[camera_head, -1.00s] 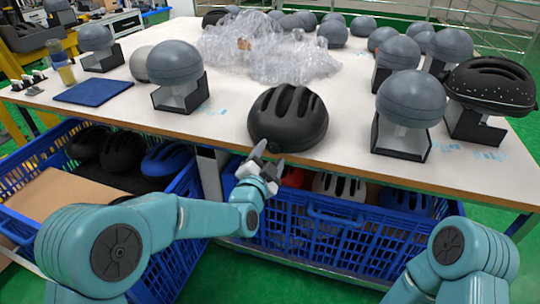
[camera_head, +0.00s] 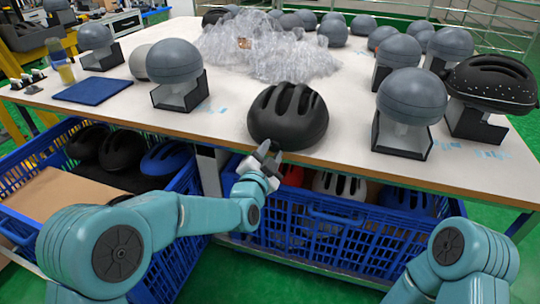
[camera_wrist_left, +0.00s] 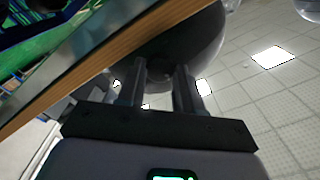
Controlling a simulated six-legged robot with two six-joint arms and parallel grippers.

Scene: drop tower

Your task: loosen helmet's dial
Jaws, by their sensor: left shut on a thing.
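A black vented helmet (camera_head: 287,117) sits at the front edge of the white table. In the left wrist view the dark underside of the helmet (camera_wrist_left: 205,38) fills the upper middle. A small dark dial (camera_wrist_left: 160,72) shows under its rim. My left gripper (camera_head: 269,155) is at the table's front edge, just below the helmet. In the left wrist view its two fingers (camera_wrist_left: 158,85) stand on either side of the dial and are shut on it. The dial's details are too dark to make out. My right arm shows at lower right, but its gripper is out of view.
Grey dome stands (camera_head: 175,64) (camera_head: 411,98) flank the helmet, and a black speckled helmet (camera_head: 492,83) rests at right. Crumpled clear plastic wrap (camera_head: 265,50) and a blue mat (camera_head: 94,90) lie on the table. A blue crate of helmets (camera_head: 330,235) stands beneath the front edge.

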